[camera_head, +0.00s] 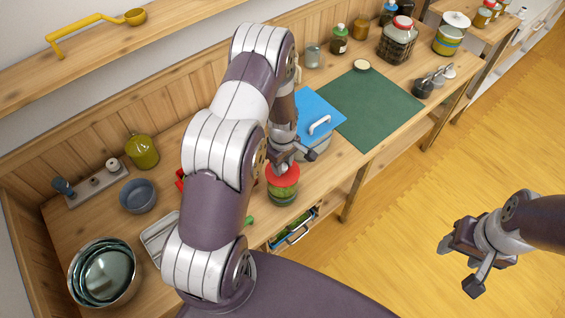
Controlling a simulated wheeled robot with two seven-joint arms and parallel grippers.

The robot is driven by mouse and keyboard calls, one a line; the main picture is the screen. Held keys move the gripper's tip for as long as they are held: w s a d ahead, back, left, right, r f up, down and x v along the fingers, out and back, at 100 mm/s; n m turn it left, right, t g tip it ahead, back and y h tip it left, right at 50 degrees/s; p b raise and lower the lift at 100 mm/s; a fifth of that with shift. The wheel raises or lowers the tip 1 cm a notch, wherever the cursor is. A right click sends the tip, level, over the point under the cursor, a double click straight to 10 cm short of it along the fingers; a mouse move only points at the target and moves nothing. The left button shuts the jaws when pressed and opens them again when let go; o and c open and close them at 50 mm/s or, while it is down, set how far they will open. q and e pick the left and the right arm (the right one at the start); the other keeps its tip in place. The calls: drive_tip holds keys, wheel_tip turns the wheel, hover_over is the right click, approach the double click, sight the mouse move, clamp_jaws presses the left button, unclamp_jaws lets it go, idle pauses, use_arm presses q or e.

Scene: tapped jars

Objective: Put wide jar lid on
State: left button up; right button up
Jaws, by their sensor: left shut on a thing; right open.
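A glass jar with green contents (283,197) stands near the front edge of the counter. A red lid (284,179) is at its mouth, and I cannot tell whether it rests on the rim or sits slightly above it. My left gripper (283,165) points down and is shut on the red lid. The gripper partly hides the lid's top. My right gripper (458,267) is open and empty, out over the floor and away from the counter.
A green mat (375,108) lies to the right, mostly clear. Metal bowls (104,272), a blue bowl (138,196) and a tray (157,238) are at left. A large red-lidded jar (396,44) stands at the back.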

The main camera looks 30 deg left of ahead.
use_arm(q)
drive_tip(key=shift+f+b, duration=0.8)
drive_tip(key=shift+f, duration=0.15)
idle(0.4)
drive_tip(key=o, duration=1.1)
drive_tip(key=shift+r, duration=0.3)
wheel_tip(320, 180, up, 12)
drive_tip(key=b, duration=0.3)
